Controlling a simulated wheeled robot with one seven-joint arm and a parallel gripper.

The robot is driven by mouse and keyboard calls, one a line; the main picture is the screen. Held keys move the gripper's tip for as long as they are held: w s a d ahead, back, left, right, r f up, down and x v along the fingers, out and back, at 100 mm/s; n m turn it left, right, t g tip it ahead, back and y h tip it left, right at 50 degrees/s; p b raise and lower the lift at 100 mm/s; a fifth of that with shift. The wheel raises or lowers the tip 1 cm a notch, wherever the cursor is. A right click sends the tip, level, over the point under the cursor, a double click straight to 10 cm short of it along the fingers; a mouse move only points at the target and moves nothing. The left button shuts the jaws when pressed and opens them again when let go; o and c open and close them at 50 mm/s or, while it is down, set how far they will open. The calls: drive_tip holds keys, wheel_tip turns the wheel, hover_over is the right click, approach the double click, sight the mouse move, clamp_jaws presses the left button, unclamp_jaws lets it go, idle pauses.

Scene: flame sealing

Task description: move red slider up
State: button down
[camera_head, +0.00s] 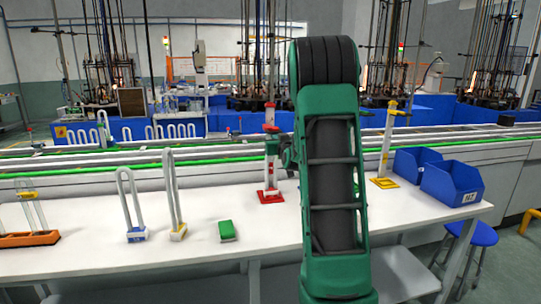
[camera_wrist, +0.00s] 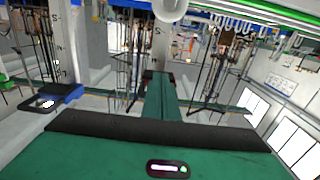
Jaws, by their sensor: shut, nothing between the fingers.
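The red stand is a white post with a red base (camera_head: 270,196) on the white table. Red parts show at the post's top (camera_head: 269,106) and lower down at the red slider (camera_head: 271,146). My gripper (camera_head: 288,157) is a small dark shape at the left edge of my green arm, beside the post at about the slider's height. It looks shut and empty; most of it is hidden behind the arm, and I cannot tell whether it touches the slider. The wrist view shows no clear view of the slider or fingertips.
A yellow-based stand (camera_head: 383,183) and blue bins (camera_head: 453,183) stand to the right. A green block (camera_head: 227,230), white loop pieces (camera_head: 136,236) and an orange-based rack (camera_head: 28,239) are to the left. The front of the white table (camera_head: 190,255) is clear.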

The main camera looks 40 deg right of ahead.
sight(275, 128)
drive_tip(key=shift+r, duration=2.85)
drive_tip(key=shift+f, duration=0.2)
drive_tip(key=shift+f, duration=0.7)
drive_tip(key=v, duration=1)
